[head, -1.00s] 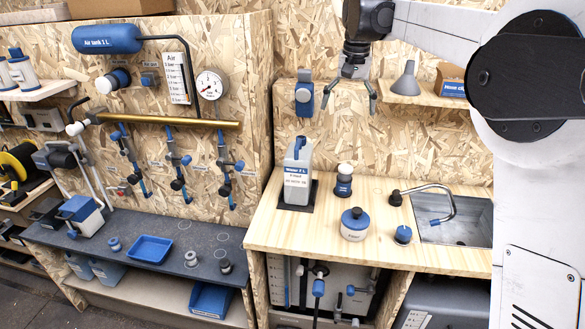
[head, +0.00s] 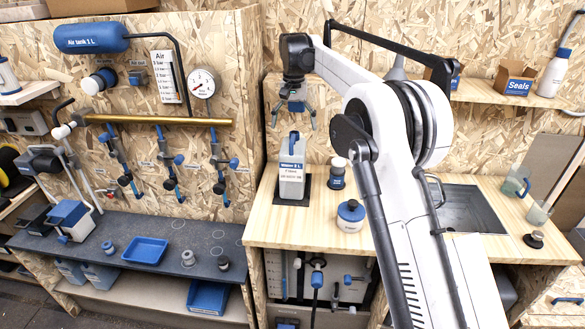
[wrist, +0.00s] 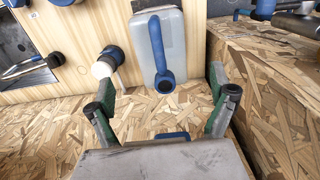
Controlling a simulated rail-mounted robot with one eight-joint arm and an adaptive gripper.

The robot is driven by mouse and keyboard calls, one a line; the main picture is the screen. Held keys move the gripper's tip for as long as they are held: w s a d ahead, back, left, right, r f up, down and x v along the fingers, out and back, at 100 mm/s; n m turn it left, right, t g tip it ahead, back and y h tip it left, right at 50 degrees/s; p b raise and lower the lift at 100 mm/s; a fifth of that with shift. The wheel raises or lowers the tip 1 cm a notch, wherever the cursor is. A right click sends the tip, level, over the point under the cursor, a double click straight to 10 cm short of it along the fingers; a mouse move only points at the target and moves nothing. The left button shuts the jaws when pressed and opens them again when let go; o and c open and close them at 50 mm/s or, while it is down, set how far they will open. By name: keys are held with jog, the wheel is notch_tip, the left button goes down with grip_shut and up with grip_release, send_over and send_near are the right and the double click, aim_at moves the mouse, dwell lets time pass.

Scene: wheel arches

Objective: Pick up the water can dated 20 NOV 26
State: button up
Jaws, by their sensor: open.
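A pale water can (head: 291,183) with a blue handle and top stands upright on a dark square base on the wooden counter. Its label reads "Water 2 L"; the date line is too small to read surely. My gripper (head: 293,114) is open and empty, pointing down just above the can. In the wrist view the can (wrist: 177,40) lies beyond my gripper (wrist: 162,86), with its blue handle between the two fingers and apart from them.
A chipboard panel (head: 238,130) rises to the left. A shelf (head: 500,95) is at the back right.

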aim_at(293, 163)
notch_tip(293, 163, down, 10)
jog(key=p, duration=0.1)
jog(key=shift+r, duration=0.2)
jog(key=shift+a, duration=0.1)
jog(key=c, duration=1.7)
jog(key=shift+r, duration=0.1)
jog(key=shift+c, duration=0.2)
